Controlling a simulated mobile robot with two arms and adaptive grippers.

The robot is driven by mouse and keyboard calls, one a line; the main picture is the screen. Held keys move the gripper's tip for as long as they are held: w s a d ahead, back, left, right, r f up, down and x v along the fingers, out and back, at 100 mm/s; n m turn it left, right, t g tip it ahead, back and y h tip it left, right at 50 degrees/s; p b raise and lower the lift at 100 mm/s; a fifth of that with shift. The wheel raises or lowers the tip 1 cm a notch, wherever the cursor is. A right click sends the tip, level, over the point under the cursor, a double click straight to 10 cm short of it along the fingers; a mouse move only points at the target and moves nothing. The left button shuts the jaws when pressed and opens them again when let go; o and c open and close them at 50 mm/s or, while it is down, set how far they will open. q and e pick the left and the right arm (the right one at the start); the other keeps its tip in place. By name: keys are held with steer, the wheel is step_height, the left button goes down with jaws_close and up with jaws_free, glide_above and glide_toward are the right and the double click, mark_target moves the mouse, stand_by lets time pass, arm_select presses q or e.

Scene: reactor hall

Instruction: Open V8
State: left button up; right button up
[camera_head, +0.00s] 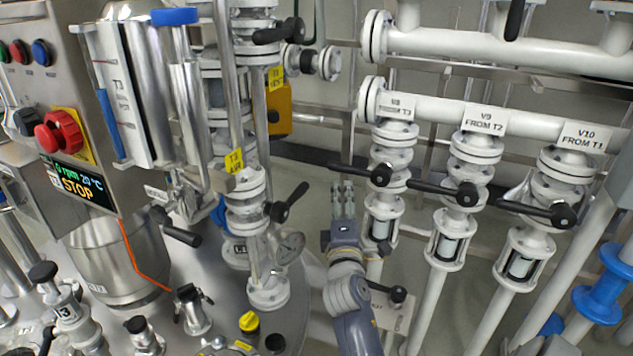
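My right gripper (343,198) is below the lever, left of the valve's sight glass (381,223). Its grey fingers point up, extended, with small gaps between them, and look open and empty. The fingertips appear just under the lever; I cannot tell whether they touch it. My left gripper is not in view.
V9 (472,150) and V10 (568,170) stand to the right with similar black levers. Another black-knobbed lever (398,294) is beside my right arm.

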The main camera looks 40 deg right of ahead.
mark_target(343, 171)
steer(key=x, duration=0.9)
steer(key=shift+d+r, duration=0.3)
steer(key=shift+d, duration=0.1)
steer(key=shift+w+d, duration=0.4)
steer(key=shift+w, duration=0.1)
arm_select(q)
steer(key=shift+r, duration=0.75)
arm_select(e)
steer(key=shift+r, duration=0.1)
jaws_close()
